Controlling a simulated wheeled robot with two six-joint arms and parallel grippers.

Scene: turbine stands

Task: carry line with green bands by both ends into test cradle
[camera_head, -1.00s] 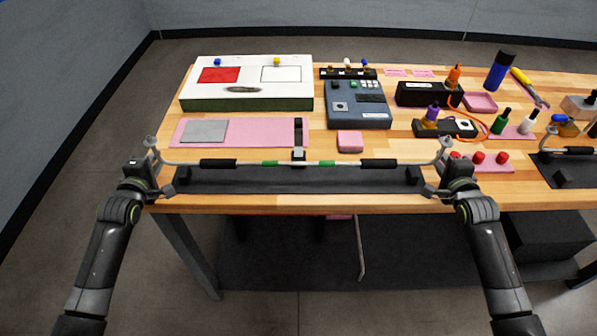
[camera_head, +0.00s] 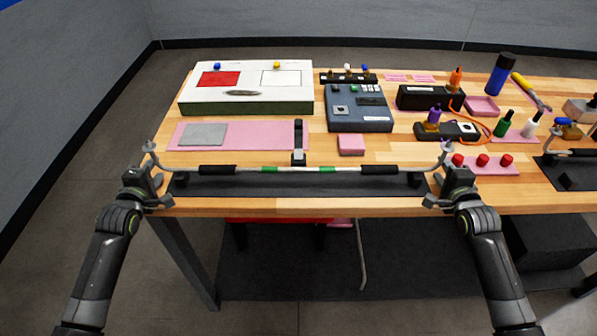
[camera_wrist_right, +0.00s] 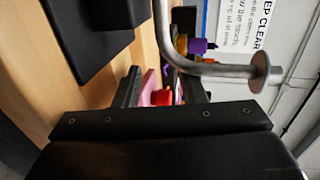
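The line with green bands (camera_head: 318,169) is a thin metal tube with black sleeves and bent, flanged ends. It lies level, left to right, low over a long black cradle base (camera_head: 300,188) at the table's front edge. Its ends sit over the dark end blocks (camera_head: 415,179); exact seating is too small to tell. My left gripper (camera_head: 160,190) is open just below the left bent end. My right gripper (camera_head: 440,190) is open just below the right end. In the right wrist view the bent tube end (camera_wrist_right: 212,69) shows beyond the parted fingers, with nothing clamped between them.
Behind the line are a pink mat (camera_head: 255,136), a small black stand (camera_head: 298,157), a pink block (camera_head: 351,145) and a grey-blue device (camera_head: 358,112). Red knobs (camera_head: 482,160) stand close to the right end. Another black cradle (camera_head: 572,180) is at far right.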

